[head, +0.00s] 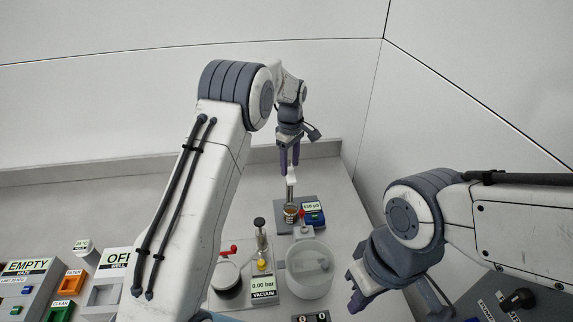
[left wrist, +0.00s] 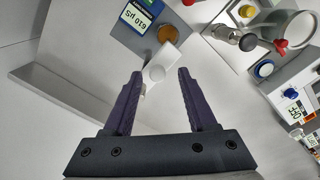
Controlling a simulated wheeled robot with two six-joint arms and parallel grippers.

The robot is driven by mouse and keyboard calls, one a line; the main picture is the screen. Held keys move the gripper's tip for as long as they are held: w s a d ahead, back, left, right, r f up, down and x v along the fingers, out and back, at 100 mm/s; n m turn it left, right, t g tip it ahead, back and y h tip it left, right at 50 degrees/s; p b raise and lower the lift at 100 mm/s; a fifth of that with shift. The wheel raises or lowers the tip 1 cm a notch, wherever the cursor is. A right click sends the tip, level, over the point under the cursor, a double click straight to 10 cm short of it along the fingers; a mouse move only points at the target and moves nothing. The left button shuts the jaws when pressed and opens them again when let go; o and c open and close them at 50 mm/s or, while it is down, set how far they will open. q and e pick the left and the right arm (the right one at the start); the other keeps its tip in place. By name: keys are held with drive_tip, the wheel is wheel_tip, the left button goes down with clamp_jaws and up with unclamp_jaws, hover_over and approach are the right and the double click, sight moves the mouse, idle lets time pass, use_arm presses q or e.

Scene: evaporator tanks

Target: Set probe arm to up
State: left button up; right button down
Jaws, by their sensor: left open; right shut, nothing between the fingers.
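The white probe arm (head: 291,177) stands over the conductivity meter with the blue display (head: 314,216), at the back of the bench. An amber cup (head: 290,213) sits below it. In the left wrist view the probe arm's white end (left wrist: 161,63) shows just beyond and between my fingertips, with the meter (left wrist: 137,16) above left. My left gripper (head: 289,164) points down over the probe arm, open; its fingers (left wrist: 160,74) are empty, and I cannot tell whether they touch it. My right gripper (head: 356,291) is shut and empty, at the lower right.
A clear round vessel (head: 309,270) and a vacuum gauge unit (head: 263,283) stand nearer than the meter. A red-handled valve (head: 228,251) is left of them. Labelled button boxes (head: 73,283) are at the far left. Walls close in behind and at right.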

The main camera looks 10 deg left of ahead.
use_arm(q)
wheel_tip(320, 180, up, 10)
drive_tip(key=b, duration=0.2)
drive_tip(key=shift+a, duration=0.1)
idle(0.3)
